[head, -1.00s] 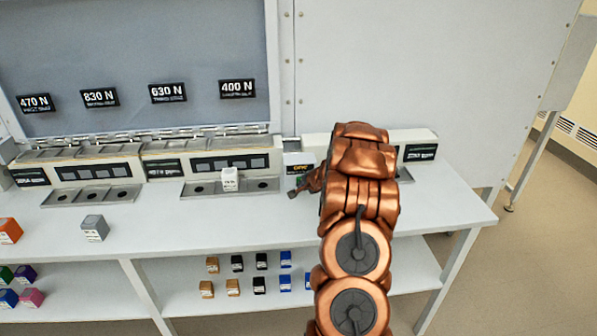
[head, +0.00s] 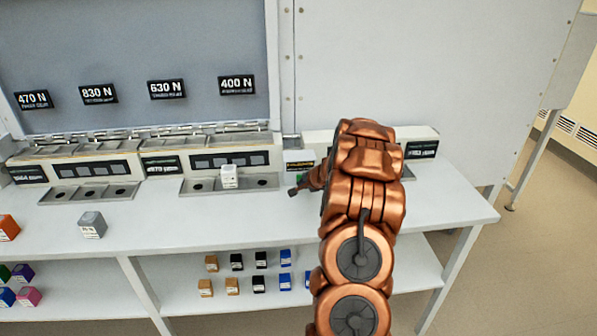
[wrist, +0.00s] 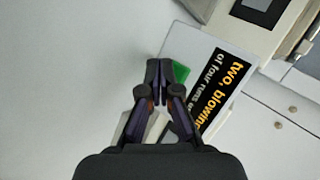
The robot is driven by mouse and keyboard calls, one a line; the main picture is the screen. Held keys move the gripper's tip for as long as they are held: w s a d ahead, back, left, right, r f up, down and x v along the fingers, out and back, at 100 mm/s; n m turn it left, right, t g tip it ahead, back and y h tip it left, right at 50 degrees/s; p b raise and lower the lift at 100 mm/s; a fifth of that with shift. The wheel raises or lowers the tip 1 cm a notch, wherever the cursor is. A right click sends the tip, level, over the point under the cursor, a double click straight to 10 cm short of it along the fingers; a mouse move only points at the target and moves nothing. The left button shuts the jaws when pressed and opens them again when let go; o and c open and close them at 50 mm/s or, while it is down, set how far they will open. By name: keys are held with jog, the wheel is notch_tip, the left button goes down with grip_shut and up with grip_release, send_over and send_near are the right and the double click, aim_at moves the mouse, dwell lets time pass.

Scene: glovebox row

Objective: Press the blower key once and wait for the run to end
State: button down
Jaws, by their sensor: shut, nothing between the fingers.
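The blower box (head: 299,157) is a small white unit on the bench, left of my arm. Its black display (wrist: 215,97) reads "two, blowing" in orange, with a white line beginning "of four runs" below. A green key (wrist: 181,72) shows on its face, right beside my fingertips and partly hidden by them. My gripper (wrist: 160,66) is shut and empty. In the head view my gripper (head: 294,191) is at the front of the box, mostly hidden by my arm. I cannot tell whether the fingertips touch the key.
Slotted trays (head: 90,196) stand along the bench under the glovebox window, one with a white block (head: 229,177). A grey block (head: 92,225) and an orange block (head: 8,228) sit at the front left. Small bottles or blocks (head: 237,285) stand on the lower shelf. The bench's front middle is clear.

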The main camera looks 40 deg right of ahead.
dwell(0.3)
jog(key=shift+s+a+f+b, duration=0.25)
jog(key=shift+s+a+b, duration=0.3)
jog(key=shift+b, duration=0.55)
jog(key=s+a+b, duration=0.1)
jog(key=b, duration=0.1)
jog(key=s+a+b, duration=0.1)
jog(key=s+b, duration=0.1)
jog(key=shift+s+a, duration=0.2)
jog(key=shift+a, duration=0.05)
jog(key=shift+s+a+r, duration=0.1)
jog(key=shift+s+r, duration=0.05)
jog(key=shift+r, duration=0.05)
